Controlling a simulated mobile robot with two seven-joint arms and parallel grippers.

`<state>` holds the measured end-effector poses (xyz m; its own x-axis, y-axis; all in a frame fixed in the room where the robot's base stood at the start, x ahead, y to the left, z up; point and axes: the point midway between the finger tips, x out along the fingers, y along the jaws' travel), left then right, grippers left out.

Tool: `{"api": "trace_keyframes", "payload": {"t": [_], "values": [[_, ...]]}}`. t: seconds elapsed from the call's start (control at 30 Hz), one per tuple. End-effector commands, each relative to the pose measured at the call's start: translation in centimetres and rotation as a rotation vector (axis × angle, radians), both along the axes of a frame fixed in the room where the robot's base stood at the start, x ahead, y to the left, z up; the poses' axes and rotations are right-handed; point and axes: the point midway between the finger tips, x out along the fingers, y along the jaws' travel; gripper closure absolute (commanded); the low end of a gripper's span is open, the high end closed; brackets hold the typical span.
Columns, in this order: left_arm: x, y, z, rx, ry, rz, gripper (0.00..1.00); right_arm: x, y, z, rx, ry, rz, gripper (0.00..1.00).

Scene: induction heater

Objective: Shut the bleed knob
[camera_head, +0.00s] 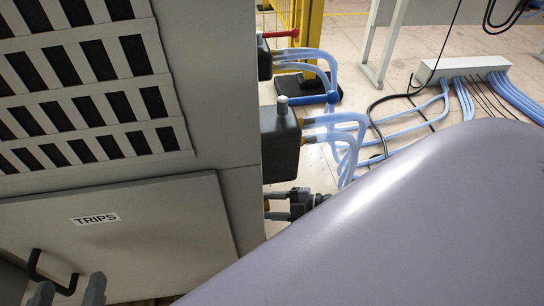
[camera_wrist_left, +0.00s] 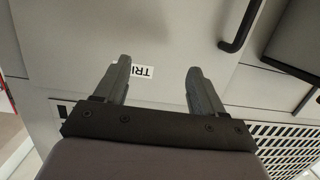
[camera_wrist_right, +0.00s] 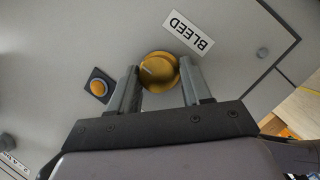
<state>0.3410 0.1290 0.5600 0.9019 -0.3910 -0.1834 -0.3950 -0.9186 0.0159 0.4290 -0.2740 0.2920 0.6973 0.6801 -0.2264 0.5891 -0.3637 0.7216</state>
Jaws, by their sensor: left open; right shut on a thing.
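The bleed knob (camera_wrist_right: 158,72) is a round brass-coloured knob on a grey panel, beside a white label (camera_wrist_right: 188,33) reading BLEED, in the right wrist view. My right gripper (camera_wrist_right: 160,82) is shut on the knob, one finger on each side. In the head view my right gripper (camera_head: 272,205) reaches the cabinet's side face from the right, where the knob is mostly hidden. My left gripper (camera_head: 68,292) is open and empty before the TRIPS door (camera_head: 150,240); the left wrist view shows its two fingers apart (camera_wrist_left: 158,70).
An orange button (camera_wrist_right: 98,87) is near the knob. Above my right gripper, dark fittings (camera_head: 280,143) with blue hoses (camera_head: 345,125) stick out of the cabinet's side. A black handle (camera_head: 48,275) is close to my left gripper. Cables lie on the floor (camera_head: 360,45).

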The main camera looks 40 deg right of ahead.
Motion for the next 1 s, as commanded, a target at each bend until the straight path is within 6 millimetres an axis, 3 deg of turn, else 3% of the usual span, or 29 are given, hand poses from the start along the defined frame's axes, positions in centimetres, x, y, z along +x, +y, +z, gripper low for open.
{"api": "trace_keyframes", "payload": {"t": [0.03,0.23,0.27,0.3,0.67,1.0], "values": [[0.0,0.0,0.0,0.000,0.001,0.000,0.31,0.7,-0.3,0.7,0.004,-0.014,-0.013,0.82],[0.0,0.0,-0.1,0.001,0.004,0.000,0.31,0.7,-0.3,0.7,0.004,-0.013,-0.013,0.82],[0.0,0.0,-0.1,0.001,0.005,0.000,0.31,0.7,-0.3,0.7,0.004,-0.014,-0.013,0.42],[0.0,0.0,-0.2,0.001,0.006,0.000,0.31,0.7,-0.3,0.7,0.004,-0.014,-0.012,0.31],[0.0,0.0,-0.3,0.001,0.015,0.000,0.31,0.1,-0.3,0.4,0.002,-0.004,-0.005,0.31],[0.3,-0.9,-0.2,-0.055,0.087,-0.015,0.31,-3.4,-3.8,1.7,0.001,-0.005,-0.007,0.31]]}}
